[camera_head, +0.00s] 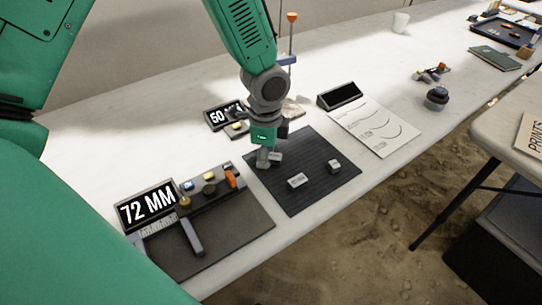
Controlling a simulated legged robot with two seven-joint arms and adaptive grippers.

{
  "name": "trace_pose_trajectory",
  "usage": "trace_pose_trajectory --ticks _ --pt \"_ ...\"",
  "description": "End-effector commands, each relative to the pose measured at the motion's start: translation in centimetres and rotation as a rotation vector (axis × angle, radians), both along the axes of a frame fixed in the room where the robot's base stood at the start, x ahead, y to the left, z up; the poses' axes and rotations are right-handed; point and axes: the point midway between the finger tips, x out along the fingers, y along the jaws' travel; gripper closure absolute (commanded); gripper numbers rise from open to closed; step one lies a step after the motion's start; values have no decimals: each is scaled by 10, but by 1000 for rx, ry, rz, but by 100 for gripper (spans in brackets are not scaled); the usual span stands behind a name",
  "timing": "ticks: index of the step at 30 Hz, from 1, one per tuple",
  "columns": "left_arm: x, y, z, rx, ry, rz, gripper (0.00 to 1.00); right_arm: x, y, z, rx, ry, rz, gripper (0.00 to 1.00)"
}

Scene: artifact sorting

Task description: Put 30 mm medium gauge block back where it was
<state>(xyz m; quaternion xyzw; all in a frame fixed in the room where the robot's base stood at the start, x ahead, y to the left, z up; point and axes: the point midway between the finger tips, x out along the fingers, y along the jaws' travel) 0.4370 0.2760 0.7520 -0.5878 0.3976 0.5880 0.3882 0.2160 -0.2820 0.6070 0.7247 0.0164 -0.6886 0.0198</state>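My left gripper (264,158) points down at the upper left part of a dark ribbed mat (315,200). A small light grey block (276,157) shows right at its fingertips. I cannot tell whether the fingers are around this block or only beside it. Two more light grey blocks lie on the mat: a longer one (297,181) near the middle and a smaller one (334,166) to the right. No size marks on the blocks can be read, so I cannot tell which is the 30 mm one. My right gripper is not in view.
A sign reading 72 MM (147,209) stands by a dark tray (225,240) with a caliper-like tool and several small parts.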

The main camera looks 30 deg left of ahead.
Motion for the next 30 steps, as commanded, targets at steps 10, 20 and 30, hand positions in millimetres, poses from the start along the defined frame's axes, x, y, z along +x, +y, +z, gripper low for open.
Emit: trace_pose_trajectory --ticks 10,20,30 --pt "1 -3 15 4 -4 1 58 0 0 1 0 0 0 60" --pt "2 -3 90 2 -9 1 58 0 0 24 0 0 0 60" --pt "2 -3 133 2 -7 1 58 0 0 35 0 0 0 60"
